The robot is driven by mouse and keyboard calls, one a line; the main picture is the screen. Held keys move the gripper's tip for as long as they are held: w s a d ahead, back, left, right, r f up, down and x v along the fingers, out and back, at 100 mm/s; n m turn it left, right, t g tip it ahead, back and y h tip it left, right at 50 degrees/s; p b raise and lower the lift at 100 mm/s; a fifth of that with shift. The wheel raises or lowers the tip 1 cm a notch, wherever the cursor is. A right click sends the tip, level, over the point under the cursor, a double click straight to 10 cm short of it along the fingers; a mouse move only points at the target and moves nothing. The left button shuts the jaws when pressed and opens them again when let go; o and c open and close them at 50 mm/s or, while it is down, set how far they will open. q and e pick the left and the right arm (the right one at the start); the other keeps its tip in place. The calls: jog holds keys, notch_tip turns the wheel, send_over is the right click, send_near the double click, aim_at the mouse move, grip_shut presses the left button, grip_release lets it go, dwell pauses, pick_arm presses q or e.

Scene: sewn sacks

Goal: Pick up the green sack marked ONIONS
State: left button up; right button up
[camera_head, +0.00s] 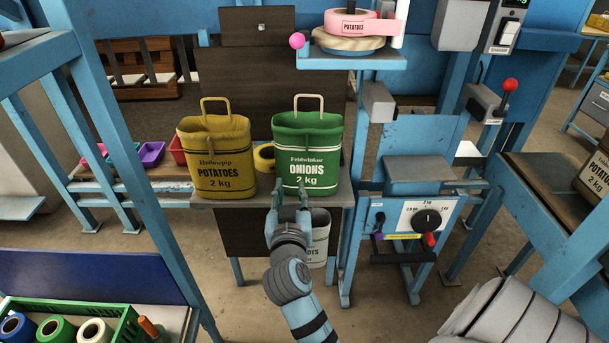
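The green sack marked ONIONS (306,150) stands upright on a small grey-topped shelf (338,196), its cream loop handle (309,97) standing up from the top. My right gripper (290,192) comes up from below, in front of the sack's lower front. Its two fingers are apart with nothing between them, and they cover a little of the sack's bottom edge. I cannot tell whether they touch it. My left gripper is not in view.
A yellow POTATOES sack (216,160) stands to the left, with a yellow roll (264,158) between the sacks. A whitish sack (320,238) is partly hidden below the shelf. Blue posts (110,130) and a dial machine (411,222) flank it.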

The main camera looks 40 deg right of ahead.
jog(key=m+h, duration=0.2)
send_near(306, 142)
jog(key=shift+y, duration=0.3)
jog(key=x, duration=0.9)
jog(key=shift+d+r+p, duration=0.15)
jog(key=shift+d+p, duration=0.1)
jog(key=shift+p, duration=0.15)
jog(key=shift+a, duration=0.1)
grip_shut()
